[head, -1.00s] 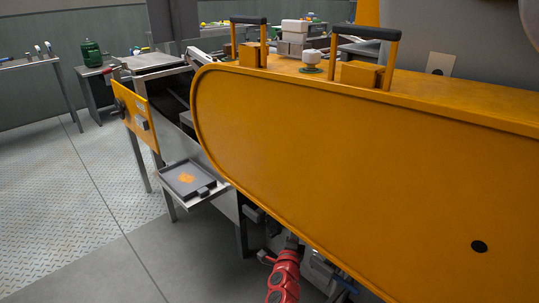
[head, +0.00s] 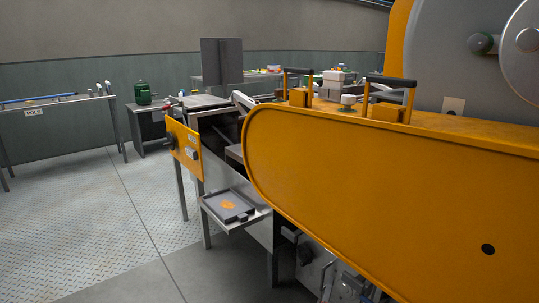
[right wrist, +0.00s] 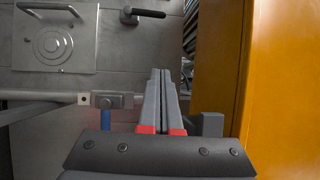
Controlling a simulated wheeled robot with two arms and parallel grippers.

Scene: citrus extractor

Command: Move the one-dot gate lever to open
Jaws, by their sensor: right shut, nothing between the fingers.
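My right gripper (right wrist: 160,72) shows in the right wrist view, its two grey fingers shut with nothing between them. A lever with a dark grip (right wrist: 143,13) stands out from the grey panel above the fingertips, apart from them. A second handle (right wrist: 48,7) crosses a square plate with a round boss at the upper left. My left gripper is not in view.
The orange housing (head: 390,190) fills the right of the head view and stands close right of the fingers in the wrist view. A grey tray (head: 228,206) juts out at its left. A metal bar (right wrist: 50,110) lies left of the fingers. Floor at left is clear.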

